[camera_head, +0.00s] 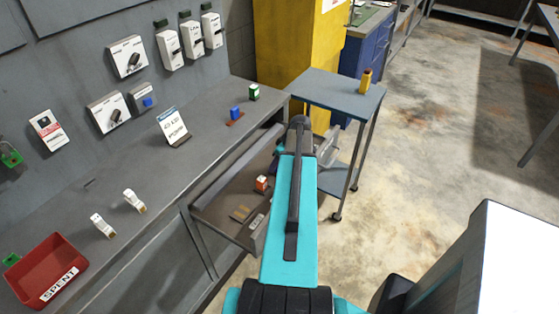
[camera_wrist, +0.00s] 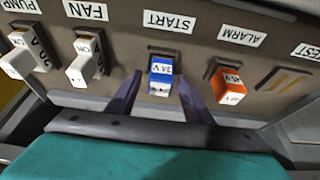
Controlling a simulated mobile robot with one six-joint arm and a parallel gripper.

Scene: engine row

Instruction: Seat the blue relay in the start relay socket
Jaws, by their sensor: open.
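In the wrist view, a blue relay (camera_wrist: 161,73) with a white label and pale end stands at the start relay socket (camera_wrist: 163,50), under the START label. The dark fingers of my gripper (camera_wrist: 160,88) are open, one on each side of the relay with a visible gap. The relay looks in line with the socket; I cannot tell how deep it sits. In the head view my arm hides most of the gripper and this relay. Another small blue block (camera_head: 236,112) stands on a reddish pad on the bench.
An orange relay (camera_wrist: 229,86) in the ALARM socket sits close to my right finger. White relays stand at FAN (camera_wrist: 86,64) and PUMP (camera_wrist: 26,56); the TEST socket (camera_wrist: 291,80) is empty. A red SPENT bin (camera_head: 46,268) and a grey cart (camera_head: 335,90) stand apart.

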